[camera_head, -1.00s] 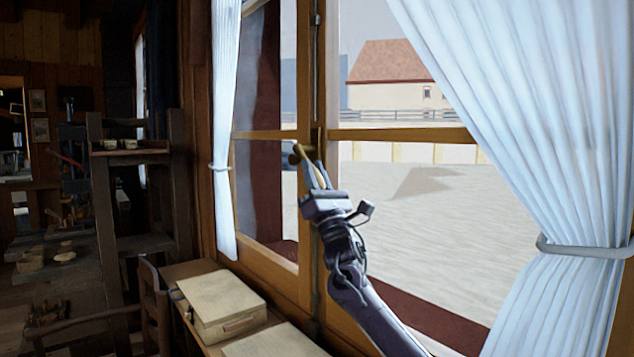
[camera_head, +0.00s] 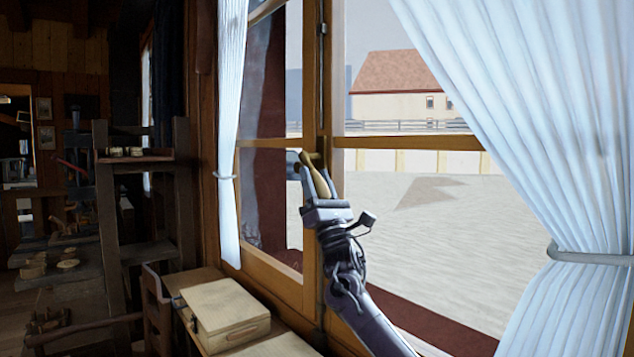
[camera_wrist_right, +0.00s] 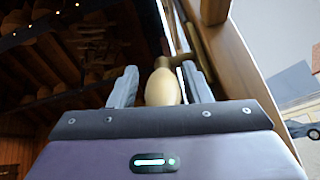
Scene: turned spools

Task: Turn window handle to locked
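In the right wrist view the rounded end of the handle (camera_wrist_right: 162,86) sits between the two fingers (camera_wrist_right: 162,80), with a visible gap to the left finger and a smaller one to the right. The gripper is open. My left gripper is not in view.
A white curtain (camera_head: 540,130) hangs at the right and a narrower one (camera_head: 230,130) at the left. A pale wooden box (camera_head: 227,312) stands on the bench below the window. A dark chair (camera_head: 157,310) and shelf rack (camera_head: 110,215) stand at left.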

